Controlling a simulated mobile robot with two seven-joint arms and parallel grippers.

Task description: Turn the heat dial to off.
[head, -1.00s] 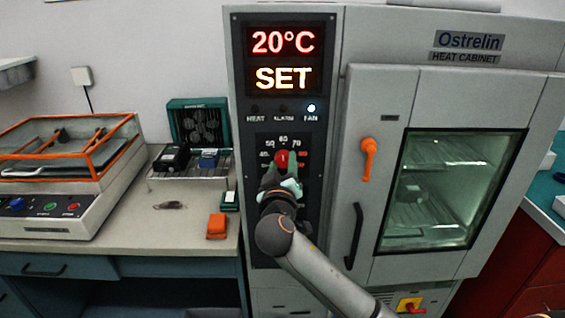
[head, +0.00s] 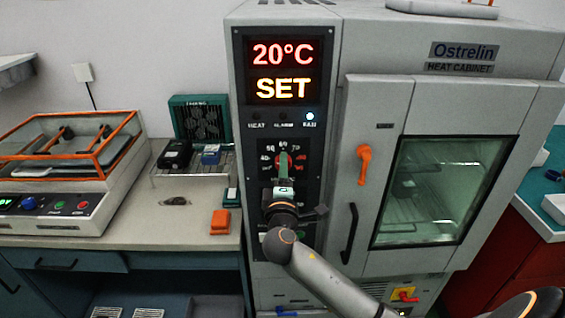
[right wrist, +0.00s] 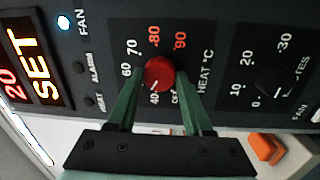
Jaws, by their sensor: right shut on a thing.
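The red heat dial (head: 284,160) sits on the cabinet's black control panel (head: 311,185), and shows clearly in the right wrist view (right wrist: 158,73). Its white mark points close to the 40 label, which is beside the OFF label (right wrist: 175,97). My right gripper (head: 284,166) has its green fingers on either side of the dial, shut on it; the fingers also show in the right wrist view (right wrist: 158,78). In the head view the gripper partly covers the dial. My left gripper is not in view.
The display (head: 281,70) reads 20°C and SET. The FAN lamp (head: 310,116) is lit; the HEAT and ALARM lamps look dark. A second, black dial (right wrist: 277,82) is beside the heat dial.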

